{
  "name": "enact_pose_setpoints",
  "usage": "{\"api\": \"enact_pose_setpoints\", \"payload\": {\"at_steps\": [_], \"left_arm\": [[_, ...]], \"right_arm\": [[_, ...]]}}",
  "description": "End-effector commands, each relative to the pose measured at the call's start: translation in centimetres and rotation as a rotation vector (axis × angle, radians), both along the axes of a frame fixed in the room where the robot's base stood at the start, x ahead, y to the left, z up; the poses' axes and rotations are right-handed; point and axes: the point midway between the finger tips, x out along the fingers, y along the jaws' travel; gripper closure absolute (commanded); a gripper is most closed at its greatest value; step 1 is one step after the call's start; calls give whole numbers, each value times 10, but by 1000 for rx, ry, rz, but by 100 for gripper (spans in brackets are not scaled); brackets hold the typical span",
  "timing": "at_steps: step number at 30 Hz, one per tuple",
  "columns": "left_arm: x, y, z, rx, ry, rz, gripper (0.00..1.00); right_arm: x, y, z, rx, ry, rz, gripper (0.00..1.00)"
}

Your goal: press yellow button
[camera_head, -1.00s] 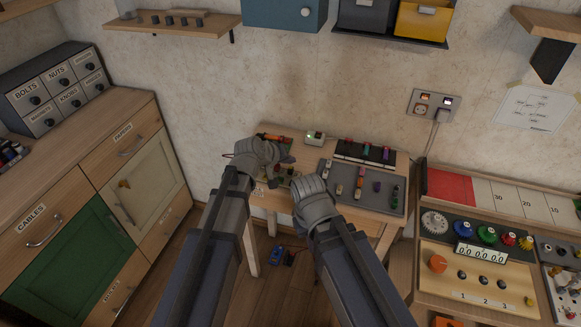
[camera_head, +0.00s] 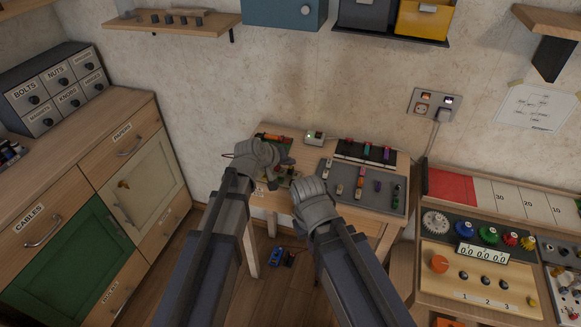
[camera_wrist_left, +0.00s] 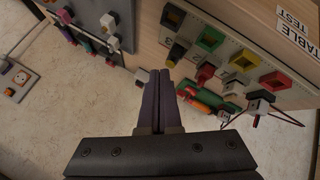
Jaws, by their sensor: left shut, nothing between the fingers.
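In the left wrist view, a panel carries several coloured block-shaped pieces. A yellow-topped piece (camera_wrist_left: 243,61) sits between a green one (camera_wrist_left: 210,39) and a red one (camera_wrist_left: 275,81). A dark piece with a yellow end (camera_wrist_left: 178,53) stands close to my left fingertips. I cannot tell which yellow piece is the button. My left gripper (camera_wrist_left: 160,76) is shut and empty, apart from the yellow-topped piece, with its tips near the panel's edge. In the head view my left gripper (camera_head: 288,163) is over the small table's left part. My right gripper (camera_head: 313,190) is over the table's front; its fingers are hidden.
The wooden table (camera_head: 285,205) also holds a grey tray (camera_head: 345,203) with several small blocks and a black strip (camera_head: 352,148). A wall socket (camera_head: 433,104) is at the right, and a drawer cabinet (camera_head: 100,190) at the left.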

Motion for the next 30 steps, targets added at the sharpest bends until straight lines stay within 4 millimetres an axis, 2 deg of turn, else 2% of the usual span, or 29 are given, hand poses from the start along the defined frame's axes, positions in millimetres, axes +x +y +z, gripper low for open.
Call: {"api": "enact_pose_setpoints", "payload": {"at_steps": [16,30], "left_arm": [[0,0,-7,0,0,0,100],[0,0,1,0,0,0,100]], "right_arm": [[0,0,-7,0,0,0,100],[0,0,1,0,0,0,100]]}}
